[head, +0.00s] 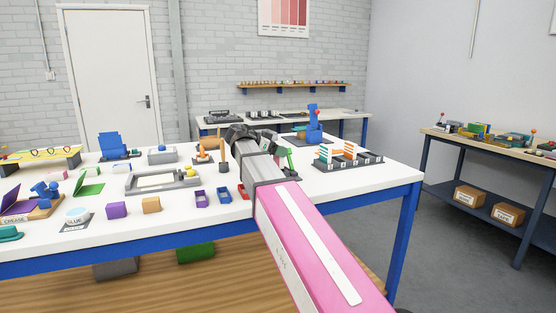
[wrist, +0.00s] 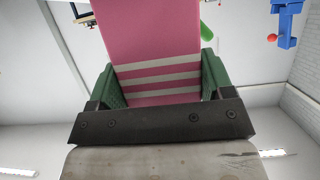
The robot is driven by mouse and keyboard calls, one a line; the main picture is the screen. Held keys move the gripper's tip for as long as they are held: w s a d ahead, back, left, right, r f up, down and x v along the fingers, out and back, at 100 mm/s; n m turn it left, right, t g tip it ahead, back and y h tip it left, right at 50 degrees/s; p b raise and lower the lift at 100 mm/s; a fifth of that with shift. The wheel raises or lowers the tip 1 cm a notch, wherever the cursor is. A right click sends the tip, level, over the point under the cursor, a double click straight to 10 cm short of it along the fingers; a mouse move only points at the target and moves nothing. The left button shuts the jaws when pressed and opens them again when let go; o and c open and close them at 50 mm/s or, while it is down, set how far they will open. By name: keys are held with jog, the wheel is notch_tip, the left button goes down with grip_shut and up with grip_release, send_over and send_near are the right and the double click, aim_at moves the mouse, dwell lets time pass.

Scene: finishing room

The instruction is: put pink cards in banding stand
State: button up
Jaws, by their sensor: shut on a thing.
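In the wrist view my gripper (wrist: 160,84) is shut on the pink cards (wrist: 152,36). They show as a broad pink block with pale stripes between the two green finger pads. No thing is clearly marked as the banding stand. A blue upright stand with a red knob (head: 314,127) stands at the table's back right. A wide blue stand on a dark base (head: 112,146) is at the back left. I cannot tell which, if either, is the banding stand.
On the white table (head: 375,190), a dark slotted rack (head: 375,158) holds teal-striped and orange-striped cards at the right. The table's front right is bare.

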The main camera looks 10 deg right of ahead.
aim_at(276, 157)
jog(key=shift+f, duration=1.9)
jog(key=o, duration=1)
jog(key=shift+c, duration=0.2)
jog(key=v, duration=1.2)
jog(key=shift+s, duration=0.1)
